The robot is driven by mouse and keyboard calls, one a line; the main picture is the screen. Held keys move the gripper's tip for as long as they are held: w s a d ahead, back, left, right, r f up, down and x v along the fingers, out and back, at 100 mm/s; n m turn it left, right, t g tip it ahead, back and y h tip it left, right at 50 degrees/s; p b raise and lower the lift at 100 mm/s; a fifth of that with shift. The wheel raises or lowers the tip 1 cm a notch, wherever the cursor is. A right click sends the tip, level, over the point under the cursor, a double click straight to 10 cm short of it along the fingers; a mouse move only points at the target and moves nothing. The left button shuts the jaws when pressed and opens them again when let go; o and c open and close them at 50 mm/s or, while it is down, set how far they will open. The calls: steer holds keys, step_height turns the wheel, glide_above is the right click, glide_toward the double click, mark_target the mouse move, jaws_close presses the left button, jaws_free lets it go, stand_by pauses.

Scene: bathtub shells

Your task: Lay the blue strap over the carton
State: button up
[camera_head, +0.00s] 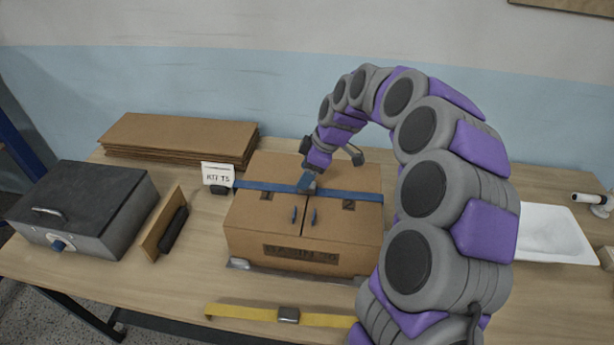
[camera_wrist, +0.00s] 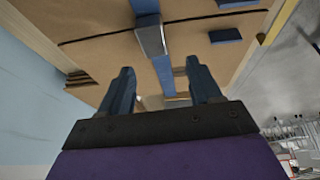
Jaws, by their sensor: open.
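The brown carton (camera_head: 270,222) stands shut near the middle of the table; its top also shows in the wrist view (camera_wrist: 105,55). The blue strap (camera_head: 350,193) lies across the carton's top from left to right, with a grey-blue buckle (camera_head: 306,183) near the middle. In the wrist view the buckle (camera_wrist: 150,36) and strap (camera_wrist: 163,72) line up with the gap between my fingers. My gripper (camera_wrist: 160,68) is open, its fingers apart, just above the carton's top by the buckle. I cannot tell whether a finger touches the strap.
A yellow strap (camera_head: 250,313) lies along the table's front edge. A grey metal box (camera_head: 110,232), a brush-like block (camera_head: 172,230) and a small sign (camera_head: 217,174) are to the left. Flat cardboard (camera_head: 180,135) is stacked behind. A white tray (camera_head: 555,235) lies right.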

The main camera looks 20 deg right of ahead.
steer(key=s+d+r+p, duration=0.1)
steer(key=d+r, duration=0.6)
steer(key=s+a+r+m+g, duration=0.1)
steer(key=s+a+r+m, duration=0.2)
steer(key=s+a, duration=0.7)
steer(key=s+d+f+m+g+h, duration=0.1)
steer(key=s+f+m, duration=0.1)
steer(key=s, duration=0.7)
steer(key=s+d+f+m+g+h, duration=0.1)
steer(key=s+m, duration=0.4)
steer(key=s, duration=0.5)
steer(key=s+d+f+m+h, duration=0.1)
steer(key=s+f+m, duration=0.2)
steer(key=s, duration=0.7)
steer(key=shift+s+f+m+g+h, duration=0.15)
steer(key=shift+m+g+h, duration=0.15)
steer(key=shift+g+h, duration=0.1)
